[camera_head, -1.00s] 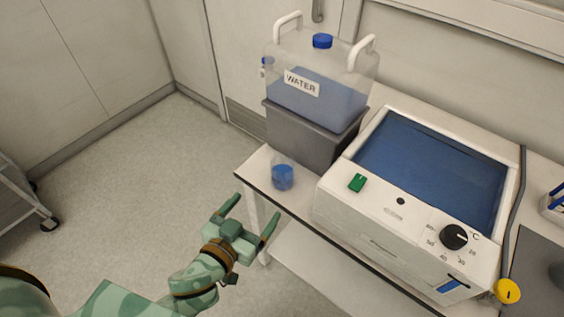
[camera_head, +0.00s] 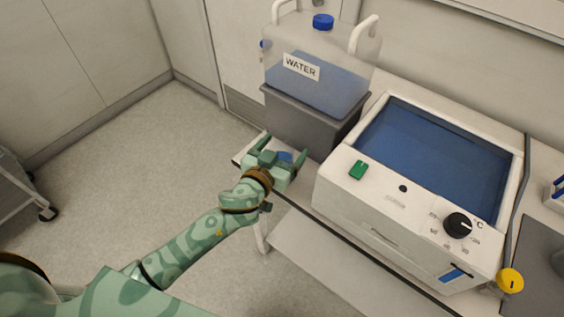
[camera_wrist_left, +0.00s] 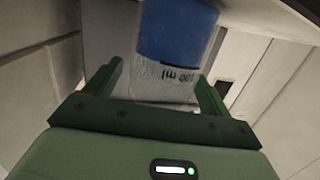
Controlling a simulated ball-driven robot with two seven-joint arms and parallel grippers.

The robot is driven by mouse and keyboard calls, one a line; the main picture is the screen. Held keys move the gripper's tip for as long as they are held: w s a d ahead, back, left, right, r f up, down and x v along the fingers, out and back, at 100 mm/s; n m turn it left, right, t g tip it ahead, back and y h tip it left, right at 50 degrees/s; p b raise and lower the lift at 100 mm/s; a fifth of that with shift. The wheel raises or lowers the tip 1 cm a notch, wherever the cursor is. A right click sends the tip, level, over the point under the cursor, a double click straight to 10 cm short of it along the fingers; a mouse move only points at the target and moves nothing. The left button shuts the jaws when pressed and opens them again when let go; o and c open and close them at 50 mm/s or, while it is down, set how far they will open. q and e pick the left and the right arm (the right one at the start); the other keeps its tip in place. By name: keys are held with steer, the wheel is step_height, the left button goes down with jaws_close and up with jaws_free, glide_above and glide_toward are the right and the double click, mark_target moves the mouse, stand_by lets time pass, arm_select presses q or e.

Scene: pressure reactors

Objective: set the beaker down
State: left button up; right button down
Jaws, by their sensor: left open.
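The beaker (camera_wrist_left: 172,60) is clear with blue contents and a "100 ml" mark. In the left wrist view it stands between the two fingers of my left gripper (camera_wrist_left: 160,85), with visible space beside the fingers. My right gripper is not in view.
A water container (camera_head: 318,70) with a blue cap stands on a grey block (camera_head: 300,128) just behind the beaker. A white water bath (camera_head: 375,212) with a dial stands close on the right. Open floor lies to the left of the bench.

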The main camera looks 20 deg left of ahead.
arm_select(q)
steer(key=shift+w+d+f, duration=0.1)
steer(key=shift+w+f, duration=0.05)
steer(key=shift+w, duration=0.4)
steer(key=shift+s, duration=0.1)
steer(key=shift+c, duration=0.3)
steer(key=c, duration=1.2)
steer(key=shift+r, duration=0.2)
